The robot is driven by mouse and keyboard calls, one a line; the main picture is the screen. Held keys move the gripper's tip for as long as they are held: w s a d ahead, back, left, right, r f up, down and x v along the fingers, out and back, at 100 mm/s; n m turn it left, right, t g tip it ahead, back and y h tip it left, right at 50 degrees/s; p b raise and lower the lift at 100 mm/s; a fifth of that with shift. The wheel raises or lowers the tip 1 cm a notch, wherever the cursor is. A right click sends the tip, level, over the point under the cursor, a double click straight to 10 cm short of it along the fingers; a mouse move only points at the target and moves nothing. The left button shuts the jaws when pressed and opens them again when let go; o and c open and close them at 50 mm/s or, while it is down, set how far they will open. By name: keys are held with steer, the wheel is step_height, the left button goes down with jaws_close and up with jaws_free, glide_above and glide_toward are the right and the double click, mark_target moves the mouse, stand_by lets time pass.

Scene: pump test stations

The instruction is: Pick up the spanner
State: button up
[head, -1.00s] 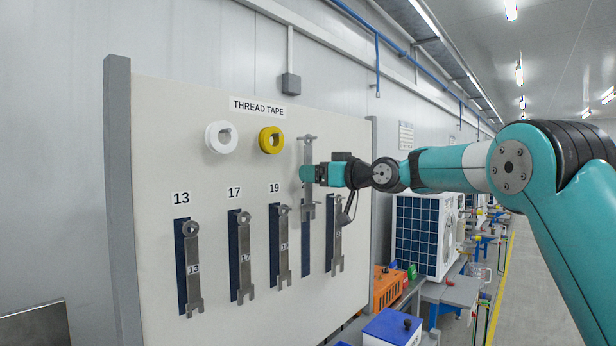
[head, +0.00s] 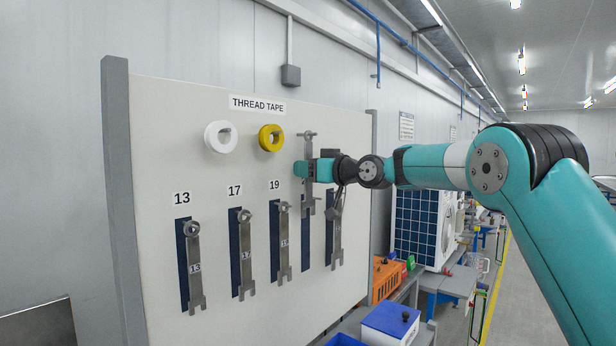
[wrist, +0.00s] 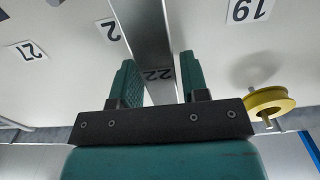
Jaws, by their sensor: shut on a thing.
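A grey steel spanner marked 22 (head: 308,150) is upright in front of the board, raised above its blue silhouette (head: 307,255), which shows bare in its lower part. My gripper (head: 303,169) is shut on the spanner's shank from the right. In the wrist view the shank (wrist: 145,32) runs between the two teal fingers of my gripper (wrist: 158,68), with the 22 mark between them. The gripper hides part of the shank in the head view. Whether the spanner touches the board is unclear.
On the pale board (head: 165,125) hang the 13 spanner (head: 194,268), 17 spanner (head: 246,262), 19 spanner (head: 284,245) and another spanner (head: 337,245) at the right. White tape (head: 211,137) and yellow tape (head: 265,138) hang above.

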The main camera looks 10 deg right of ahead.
steer(key=shift+r+b, duration=0.1)
steer(key=shift+b, duration=0.25)
steer(key=b+v, duration=1)
steer(key=v, duration=0.8)
steer(key=shift+r, duration=0.3)
steer(key=shift+f, duration=0.1)
steer(key=w+a+f+g+h+p, duration=0.1)
steer(key=w+f, duration=0.3)
steer(key=f, duration=0.3)
steer(key=w+a+f+g, duration=0.1)
steer(key=w+f, duration=0.2)
steer(key=f, duration=0.5)
steer(key=p+x, duration=0.2)
steer(key=x, duration=0.1)
steer(key=p+x, duration=0.2)
steer(key=x, duration=0.1)
steer(key=r+p+x, duration=0.1)
steer(key=p+x, duration=0.1)
steer(key=shift+w+f, duration=0.1)
steer(key=shift+w, duration=0.45)
steer(key=shift+w+a+f, duration=0.15)
steer(key=shift+w+a, duration=0.1)
steer(key=shift+w, duration=0.15)
